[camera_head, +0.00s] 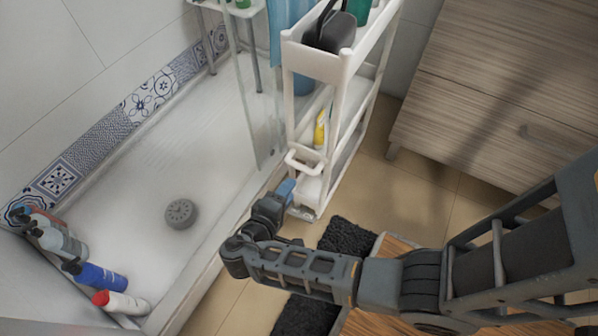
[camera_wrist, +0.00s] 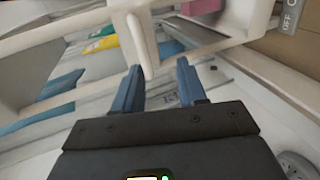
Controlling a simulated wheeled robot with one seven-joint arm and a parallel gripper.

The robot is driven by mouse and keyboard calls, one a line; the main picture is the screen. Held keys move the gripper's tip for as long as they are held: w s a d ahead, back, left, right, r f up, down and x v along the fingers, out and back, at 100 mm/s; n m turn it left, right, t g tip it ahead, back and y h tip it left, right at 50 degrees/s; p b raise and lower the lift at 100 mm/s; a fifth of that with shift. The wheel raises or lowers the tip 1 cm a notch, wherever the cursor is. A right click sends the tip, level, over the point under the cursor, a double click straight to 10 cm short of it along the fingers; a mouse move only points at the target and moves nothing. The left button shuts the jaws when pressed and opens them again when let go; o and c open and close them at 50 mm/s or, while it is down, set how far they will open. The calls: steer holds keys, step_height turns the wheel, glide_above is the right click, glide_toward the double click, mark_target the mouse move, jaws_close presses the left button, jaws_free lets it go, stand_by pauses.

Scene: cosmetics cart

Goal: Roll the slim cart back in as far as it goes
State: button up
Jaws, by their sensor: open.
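The slim white cart (camera_head: 345,68) stands upright between the shower and the wooden cabinet, its near end towards me. A white loop handle (camera_head: 303,162) sits low on that near end. My gripper (camera_head: 287,187) is open and just in front of the handle, a little below and left of it. In the wrist view, the blue fingers (camera_wrist: 158,78) point at the cart, and a white handle bar (camera_wrist: 143,45) reaches between the fingertips, nearer the left one. I cannot tell whether they touch. The cart holds a black container (camera_head: 330,28) on top and a yellow bottle (camera_head: 320,130) lower down.
The wooden cabinet (camera_head: 480,100) stands right of the cart, with tiled floor between. A glass panel (camera_head: 255,110) and shower tray (camera_head: 150,180) with a drain (camera_head: 181,213) lie left. Several bottles (camera_head: 100,277) line the tray's near-left edge. A dark mat (camera_head: 350,236) lies below the cart's near end.

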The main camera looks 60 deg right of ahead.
mark_target(299, 164)
steer(key=shift+m+g+h, duration=0.3)
steer(key=shift+h, duration=0.4)
steer(key=shift+w+r+b+x, duration=0.15)
steer(key=shift+w+r+x, duration=0.1)
steer(key=shift+x, duration=1.2)
steer(key=shift+w+r+b+x, duration=0.2)
steer(key=shift+r+x, duration=0.1)
steer(key=shift+x, duration=1.2)
steer(key=shift+w+r+b+x, duration=0.15)
steer(key=shift+w+r+x, duration=0.1)
steer(key=shift+x, duration=1.2)
steer(key=shift+d, duration=0.15)
steer(key=shift+c, duration=0.5)
jaws_close()
